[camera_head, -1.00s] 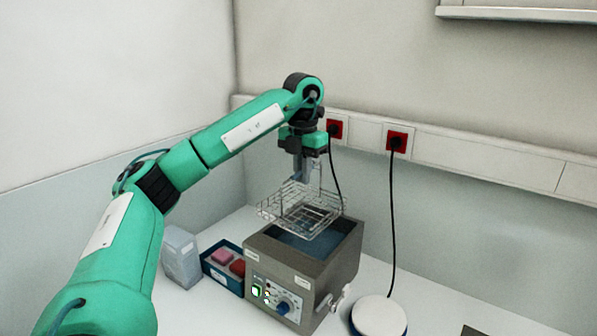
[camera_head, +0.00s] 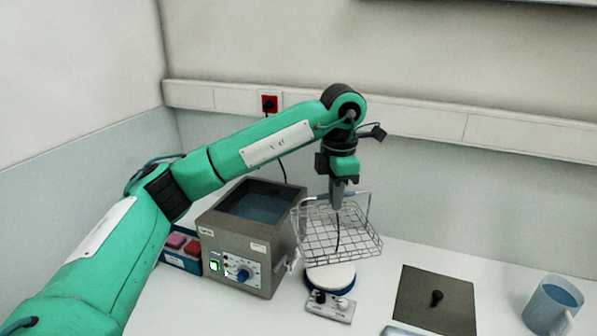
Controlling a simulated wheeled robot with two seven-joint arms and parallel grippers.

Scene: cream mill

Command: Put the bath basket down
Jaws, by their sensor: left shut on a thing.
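The wire bath basket (camera_head: 345,240) hangs from my left gripper (camera_head: 337,204), which is shut on its handle. The basket is in the air, over and behind a small device with a round white top, and to the right of the grey water bath. It looks roughly level. The water bath (camera_head: 250,235) stands open with bluish water inside and a lit control panel on its front. My right gripper is not in view.
The white-topped device (camera_head: 330,278) stands below the basket. A blue box with pink and red blocks (camera_head: 181,248) is left of the bath. White table is clear behind the plate.

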